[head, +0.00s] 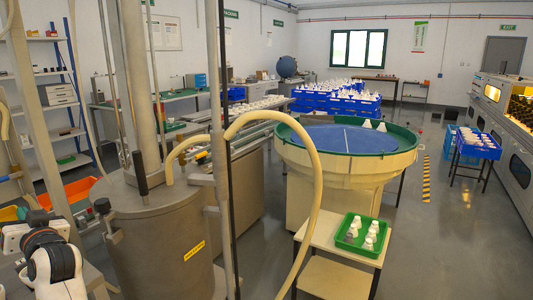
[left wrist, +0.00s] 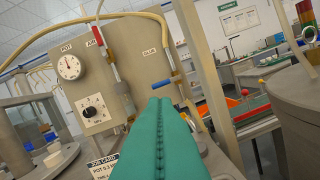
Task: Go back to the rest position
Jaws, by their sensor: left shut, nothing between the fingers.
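My left gripper (left wrist: 160,108) fills the lower middle of the left wrist view. Its two teal fingers are pressed together along a dark seam, with nothing between them. It points toward a beige panel (left wrist: 92,65) with a dial gauge marked POT and a black knob, and stays in front of it; I cannot tell the gap. In the head view a white and black part of my left arm (head: 55,265) shows at the lower left, and the fingertips are not clear there. My right gripper is in neither view.
A large steel pot (head: 150,235) with a yellow label and a cream hose stands close in front. A round table (head: 345,140) with a green rim is beyond it. A green tray (head: 347,245) of white bulbs is at lower right.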

